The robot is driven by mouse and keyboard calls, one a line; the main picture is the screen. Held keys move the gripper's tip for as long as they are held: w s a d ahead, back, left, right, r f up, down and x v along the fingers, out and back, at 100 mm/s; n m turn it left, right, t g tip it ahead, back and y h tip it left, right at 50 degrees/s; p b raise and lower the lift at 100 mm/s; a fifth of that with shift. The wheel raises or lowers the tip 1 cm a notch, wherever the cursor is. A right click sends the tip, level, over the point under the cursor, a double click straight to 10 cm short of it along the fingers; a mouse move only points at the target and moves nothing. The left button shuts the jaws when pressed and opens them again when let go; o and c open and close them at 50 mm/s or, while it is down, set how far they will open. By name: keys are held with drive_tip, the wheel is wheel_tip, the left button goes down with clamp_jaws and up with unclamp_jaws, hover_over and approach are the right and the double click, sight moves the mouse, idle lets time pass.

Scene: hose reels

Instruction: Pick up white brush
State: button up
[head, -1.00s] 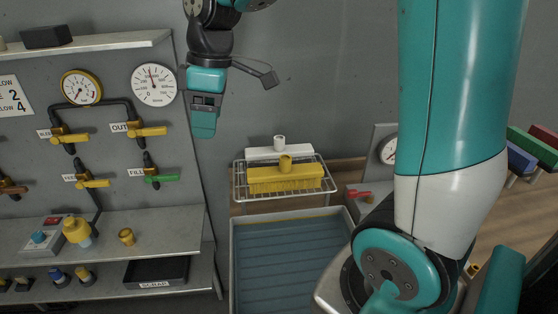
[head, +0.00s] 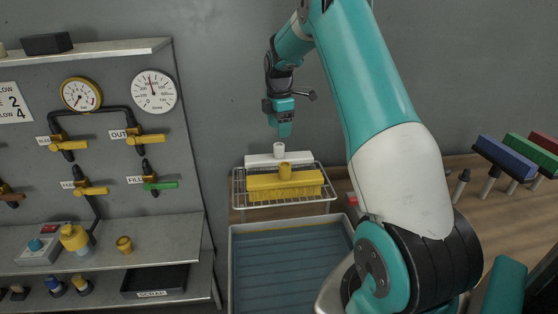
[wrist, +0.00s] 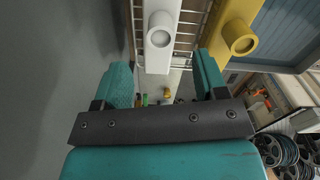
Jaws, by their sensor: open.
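The white brush (head: 262,160) lies on a wire rack (head: 238,186), behind a yellow brush (head: 299,180). Each brush has a round socket standing up from its block. My gripper (head: 285,132) hangs above the white brush's socket, fingers pointing down, with a small gap in the head view. In the wrist view, the white brush (wrist: 158,55) and its socket lie just beyond my gripper (wrist: 170,85), roughly between the two teal fingers. The yellow brush (wrist: 232,20) is to the right, outside the fingers. My gripper is open and empty.
A blue-grey basin (head: 290,265) stands in front of the rack. A grey wall is close behind. A valve panel and shelves (head: 110,245) stand at the left. Blue, green and red brushes (head: 505,157) are at the right.

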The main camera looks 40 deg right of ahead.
sight(279, 145)
drive_tip(key=shift+f+p, duration=1.75)
drive_tip(key=shift+f, duration=2.35)
clamp_jaws()
